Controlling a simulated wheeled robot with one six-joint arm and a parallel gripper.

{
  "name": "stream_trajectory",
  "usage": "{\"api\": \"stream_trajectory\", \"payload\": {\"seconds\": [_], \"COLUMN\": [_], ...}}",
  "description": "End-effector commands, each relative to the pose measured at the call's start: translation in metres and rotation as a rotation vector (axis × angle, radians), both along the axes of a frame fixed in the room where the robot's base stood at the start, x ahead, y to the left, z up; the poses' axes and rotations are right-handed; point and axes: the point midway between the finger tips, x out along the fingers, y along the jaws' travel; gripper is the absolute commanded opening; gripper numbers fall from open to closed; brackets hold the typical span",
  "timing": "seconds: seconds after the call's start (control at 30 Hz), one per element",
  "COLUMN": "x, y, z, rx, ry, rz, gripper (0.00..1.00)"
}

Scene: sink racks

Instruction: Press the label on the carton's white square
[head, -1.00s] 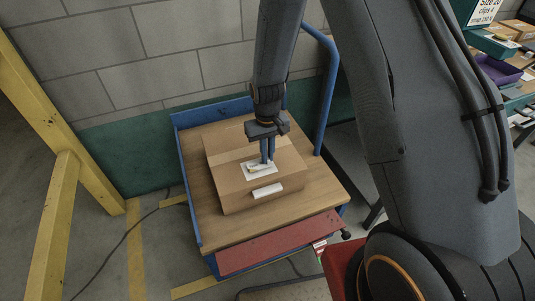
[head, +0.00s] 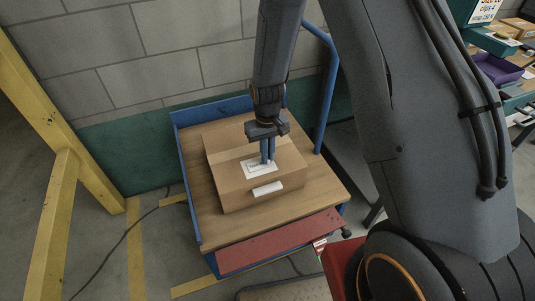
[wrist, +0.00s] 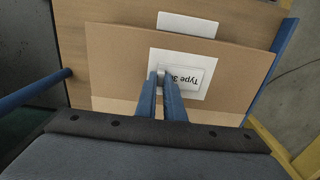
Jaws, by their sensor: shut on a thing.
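The carton (head: 225,180) is a brown box on a wooden-decked trolley. Its top has a white square (head: 246,175), which also shows in the wrist view (wrist: 180,95). A smaller white label (wrist: 188,77) with a dark outline and the text "Type 3…" lies over the square, within its borders and seemingly flat. My gripper (head: 268,161) points down at the square. In the wrist view its two blue fingers (wrist: 160,77) are close together at the label's left edge, shut on a small grey part there. The fingers hide that edge; whether the label touches everywhere I cannot tell.
A white rectangular piece (head: 267,188) is at the carton's front edge. The trolley deck (head: 217,229) has bare wood around the carton. A blue trolley handle (head: 330,90) stands at the back right. A yellow frame (head: 62,150) is at the left, a block wall behind.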

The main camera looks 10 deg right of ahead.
Motion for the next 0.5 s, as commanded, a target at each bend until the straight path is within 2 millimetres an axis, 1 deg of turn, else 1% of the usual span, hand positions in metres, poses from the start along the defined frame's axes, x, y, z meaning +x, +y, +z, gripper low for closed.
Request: {"api": "stream_trajectory", "payload": {"seconds": [0.4,0.43,0.5], "x": [-0.0005,-0.0005,-0.0006], "y": [0.0,0.0,0.0], "z": [-0.0008,-0.0009,-0.0009], "rx": [0.0,0.0,0.0], "ry": [0.001,0.001,0.001], "rz": [0.0,0.0,0.0], "gripper": [0.0,0.12,0.23]}}
